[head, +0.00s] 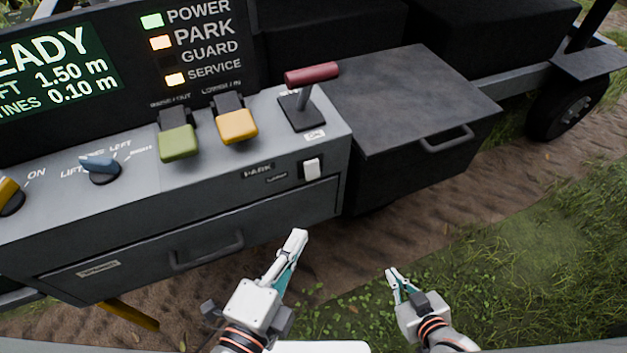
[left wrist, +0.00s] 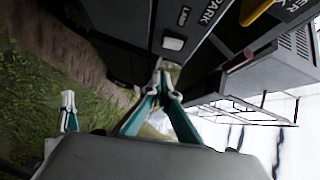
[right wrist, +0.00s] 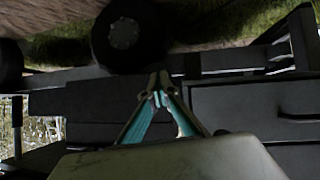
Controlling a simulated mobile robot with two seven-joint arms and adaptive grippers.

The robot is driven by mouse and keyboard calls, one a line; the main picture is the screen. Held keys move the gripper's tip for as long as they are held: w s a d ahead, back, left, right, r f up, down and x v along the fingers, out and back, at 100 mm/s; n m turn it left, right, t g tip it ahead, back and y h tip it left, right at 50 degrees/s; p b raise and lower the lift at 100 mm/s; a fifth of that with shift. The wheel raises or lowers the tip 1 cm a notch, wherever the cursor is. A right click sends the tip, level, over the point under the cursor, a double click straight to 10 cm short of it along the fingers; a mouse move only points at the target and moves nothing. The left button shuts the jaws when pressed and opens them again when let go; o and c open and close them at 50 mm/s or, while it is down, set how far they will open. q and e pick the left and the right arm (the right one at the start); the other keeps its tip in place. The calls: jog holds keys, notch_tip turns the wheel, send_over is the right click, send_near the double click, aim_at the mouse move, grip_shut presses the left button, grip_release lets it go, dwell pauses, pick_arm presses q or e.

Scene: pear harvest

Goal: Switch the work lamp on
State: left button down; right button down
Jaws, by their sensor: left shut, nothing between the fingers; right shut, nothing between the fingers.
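The lamp switch (head: 311,169) is a small white rocker on the front face of the grey console, beside a small label and below the red-handled lever. It also shows in the left wrist view (left wrist: 173,43), beyond my fingertips, with a "LAMP" label next to it. My left gripper (head: 298,237) is shut and empty, below the switch in the head view and apart from it. It shows in the left wrist view (left wrist: 160,72). My right gripper (head: 392,272) is shut and empty, farther right over the grass. The lamp itself is not identifiable.
The console (head: 200,225) carries a red-handled lever (head: 311,73), a green paddle (head: 178,143), a yellow paddle (head: 237,126) and a blue knob (head: 100,165). Its drawer handle (head: 207,250) juts out. A dark cabinet (head: 410,105) stands right. Open ground lies in front.

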aim_at(312, 170)
pick_arm(q)
jog(key=shift+s, duration=0.1)
pick_arm(e)
jog(key=shift+s+a, duration=0.15)
jog(key=shift+a, duration=0.05)
